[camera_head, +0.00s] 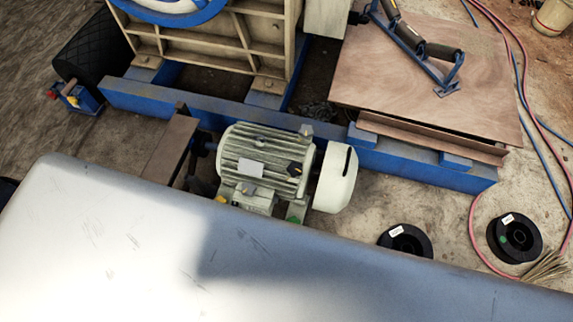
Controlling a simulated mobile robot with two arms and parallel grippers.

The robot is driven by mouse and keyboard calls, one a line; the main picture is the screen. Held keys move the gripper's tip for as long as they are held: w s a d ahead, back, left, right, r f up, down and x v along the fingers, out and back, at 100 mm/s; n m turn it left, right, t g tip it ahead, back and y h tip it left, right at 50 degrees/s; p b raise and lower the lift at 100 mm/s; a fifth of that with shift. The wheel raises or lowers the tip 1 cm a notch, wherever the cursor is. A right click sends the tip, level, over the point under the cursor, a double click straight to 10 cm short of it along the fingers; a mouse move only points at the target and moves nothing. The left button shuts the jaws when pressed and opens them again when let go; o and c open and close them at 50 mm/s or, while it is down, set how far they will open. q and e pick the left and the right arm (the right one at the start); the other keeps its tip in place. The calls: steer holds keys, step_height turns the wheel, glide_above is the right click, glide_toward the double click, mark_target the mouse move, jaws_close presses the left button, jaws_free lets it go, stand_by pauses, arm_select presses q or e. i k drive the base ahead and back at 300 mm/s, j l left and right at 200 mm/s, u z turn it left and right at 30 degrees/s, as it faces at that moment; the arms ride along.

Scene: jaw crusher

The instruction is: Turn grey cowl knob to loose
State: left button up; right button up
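A pale grey ribbed motor (262,160) lies at the centre of the head view, beside a blue beam. Its rounded off-white end cowl (334,180) is on the right and has a small dark mark near the top. A small grey knob-like piece (306,130) stands at the motor's upper right edge, close to the cowl. I cannot tell for sure whether this is the grey cowl knob, nor its setting. A dark knob-like piece (294,168) sits on the motor's near side. Neither of my grippers is in view.
A pale scratched surface (120,235) fills the bottom and hides what lies below the motor. The blue beam (400,165) runs behind the motor. Black spools (405,240) and hoses (474,222) lie on the floor at right. A brown board (490,90) lies upper right.

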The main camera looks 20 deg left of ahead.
mark_target(306, 131)
steer(key=l+u, duration=0.15)
steer(key=u, duration=0.3)
steer(key=k+l+u, duration=0.1)
steer(key=u, duration=0.3)
steer(key=k+l+u, duration=0.1)
steer(key=u, duration=0.35)
steer(key=k+u, duration=0.15)
steer(key=u, duration=0.25)
steer(key=k, duration=0.1)
